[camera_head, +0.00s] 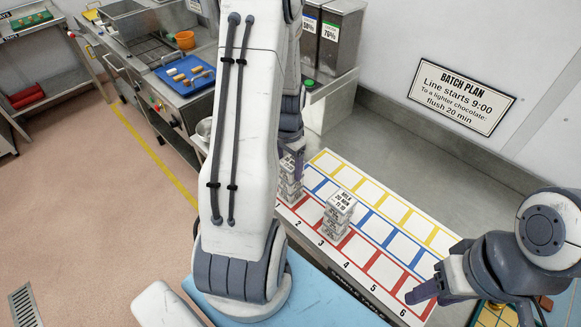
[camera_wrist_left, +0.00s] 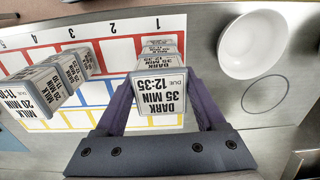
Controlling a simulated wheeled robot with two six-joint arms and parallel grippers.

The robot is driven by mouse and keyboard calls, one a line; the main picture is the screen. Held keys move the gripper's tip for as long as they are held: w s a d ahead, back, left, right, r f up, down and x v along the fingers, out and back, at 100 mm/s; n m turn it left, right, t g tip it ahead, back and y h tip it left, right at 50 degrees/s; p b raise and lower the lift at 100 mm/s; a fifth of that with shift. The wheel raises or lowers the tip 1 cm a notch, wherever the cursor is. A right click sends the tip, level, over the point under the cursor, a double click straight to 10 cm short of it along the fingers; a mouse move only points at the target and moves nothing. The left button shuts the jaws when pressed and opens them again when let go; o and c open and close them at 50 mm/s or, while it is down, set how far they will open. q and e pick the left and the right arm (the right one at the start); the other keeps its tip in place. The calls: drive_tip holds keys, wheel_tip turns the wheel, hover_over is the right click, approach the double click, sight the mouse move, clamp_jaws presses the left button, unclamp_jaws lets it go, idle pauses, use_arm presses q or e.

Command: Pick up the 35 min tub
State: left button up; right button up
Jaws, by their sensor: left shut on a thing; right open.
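The tub labelled DARK 35 MIN, due 12:35 (camera_wrist_left: 158,95), is between the purple fingers of my left gripper (camera_wrist_left: 160,112) in the left wrist view. My left gripper is shut on it. Other dark-labelled tubs (camera_wrist_left: 160,48) show just beyond it. I cannot tell whether the held tub touches that stack. My right gripper (camera_head: 472,298) is open and empty at the lower right.
A stack topped by a MILK 20 MIN tub (camera_head: 340,205) stands near number 3; it also shows in the left wrist view (camera_wrist_left: 40,88). The numbered mat (camera_head: 385,272) has free squares to the right. A white bowl (camera_wrist_left: 252,44) stands beside the mat.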

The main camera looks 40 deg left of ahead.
sight(293, 164)
use_arm(q)
drive_tip(key=shift+r, duration=0.5)
drive_tip(key=r+b, duration=0.1)
drive_tip(key=d+r+b, duration=0.1)
drive_tip(key=r, duration=0.1)
drive_tip(key=shift+w+r, duration=0.15)
drive_tip(key=shift+r, duration=0.1)
drive_tip(key=d+r+p, duration=0.4)
drive_tip(key=d+r, duration=0.6)
drive_tip(key=r, duration=0.3)
drive_tip(key=shift+w+d+r, duration=0.3)
drive_tip(key=shift+w, duration=0.1)
drive_tip(key=shift+f, duration=0.1)
